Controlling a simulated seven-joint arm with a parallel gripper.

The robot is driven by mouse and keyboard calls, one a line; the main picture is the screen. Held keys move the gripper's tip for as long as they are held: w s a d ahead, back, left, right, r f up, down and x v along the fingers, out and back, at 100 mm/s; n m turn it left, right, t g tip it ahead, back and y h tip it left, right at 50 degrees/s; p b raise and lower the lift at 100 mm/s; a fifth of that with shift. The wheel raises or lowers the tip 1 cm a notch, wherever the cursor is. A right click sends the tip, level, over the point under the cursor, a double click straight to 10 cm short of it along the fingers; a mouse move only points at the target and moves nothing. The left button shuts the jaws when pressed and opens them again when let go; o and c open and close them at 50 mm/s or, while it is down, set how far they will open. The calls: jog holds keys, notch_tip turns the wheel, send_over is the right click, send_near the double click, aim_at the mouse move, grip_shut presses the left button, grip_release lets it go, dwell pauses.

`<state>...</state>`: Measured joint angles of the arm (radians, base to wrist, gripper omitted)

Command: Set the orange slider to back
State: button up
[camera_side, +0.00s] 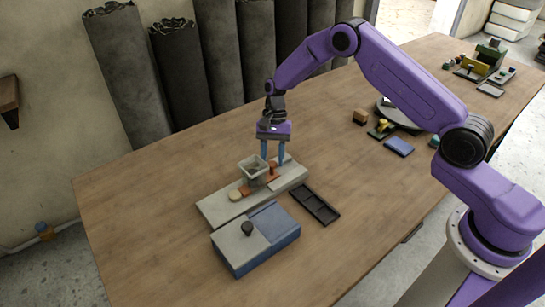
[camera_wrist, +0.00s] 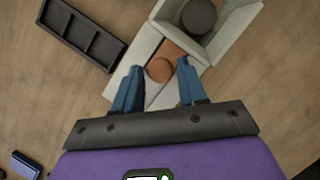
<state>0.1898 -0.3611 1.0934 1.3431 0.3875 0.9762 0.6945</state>
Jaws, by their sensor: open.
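The orange slider (camera_side: 273,168) is a small round orange knob by an orange strip on a long pale grey base (camera_side: 215,209). In the wrist view the knob (camera_wrist: 159,69) lies between my two blue fingertips, with a gap visible on each side. My gripper (camera_side: 272,160) is open and points down over the far right end of the base. It also shows in the wrist view (camera_wrist: 159,75). A grey square hopper (camera_side: 253,168) stands close beside the knob and hides part of the orange strip. How deep the fingertips reach around the knob is unclear.
A cream round knob (camera_side: 235,196) sits on the base left of the hopper. A dark compartment tray (camera_side: 315,205) lies to the right. The left table area is clear.

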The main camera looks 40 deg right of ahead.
jog(key=shift+f, duration=0.2)
grip_shut()
jog(key=d, duration=0.7)
jog(key=shift+d, duration=0.4)
grip_release()
jog(key=shift+r, duration=0.1)
jog(key=v, duration=1.7)
jog(key=shift+r, duration=0.15)
